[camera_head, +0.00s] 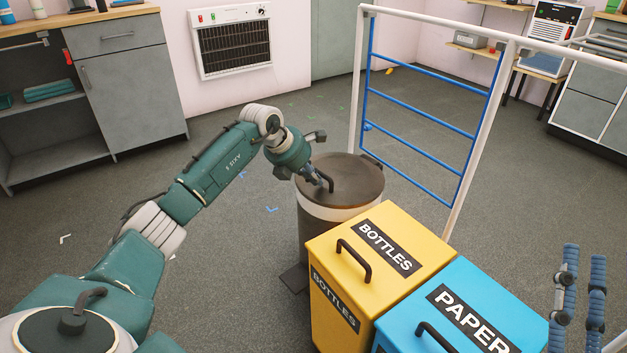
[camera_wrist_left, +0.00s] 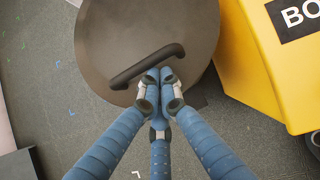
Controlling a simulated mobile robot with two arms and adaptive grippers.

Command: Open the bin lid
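A round bin (camera_head: 316,235) with a dark brown lid (camera_head: 350,172) stands in the middle of the head view. The lid lies flat on the bin. Its dark bar handle (camera_head: 326,182) also shows in the left wrist view (camera_wrist_left: 140,68). My left gripper (camera_head: 318,179) is at this handle. In the left wrist view its blue fingers (camera_wrist_left: 158,78) come together right at the handle's edge. I see no handle between the fingertips; whether they reach under the bar is hidden. My right gripper (camera_head: 578,300) is at the lower right, fingers apart and empty.
A yellow bottles bin (camera_head: 410,228) and a blue paper bin (camera_head: 430,308) stand close to the round bin's right. A white and blue rail frame (camera_head: 357,90) stands behind. The floor left of the bin is mostly clear, with small scraps.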

